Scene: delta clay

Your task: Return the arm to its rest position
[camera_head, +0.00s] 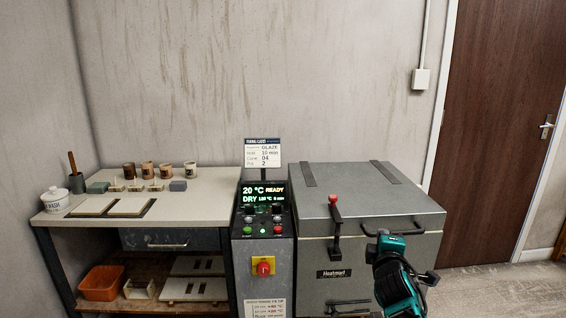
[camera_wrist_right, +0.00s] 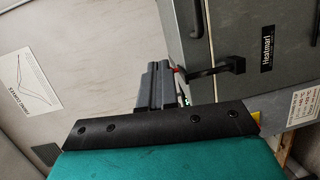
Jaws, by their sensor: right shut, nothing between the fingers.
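My right arm (camera_head: 398,272), teal and black, is raised in front of the grey kiln (camera_head: 350,200) at the lower right of the head view. In the right wrist view my right gripper (camera_wrist_right: 156,68) shows its two grey fingers pressed together, with nothing between them. The kiln's front with its black latch handle (camera_wrist_right: 216,70) lies beyond the fingers to the right, and the gripper appears apart from it. In the head view my right fingertips cannot be made out clearly. My left gripper is in neither view.
The kiln lid is down, with a red-knobbed lever (camera_head: 334,200) on its front. A control panel (camera_head: 263,230) reads 20 °C READY. A workbench (camera_head: 210,215) with several cups (camera_head: 165,169) stands left. A door (camera_head: 500,120) is at right, with bare floor before it.

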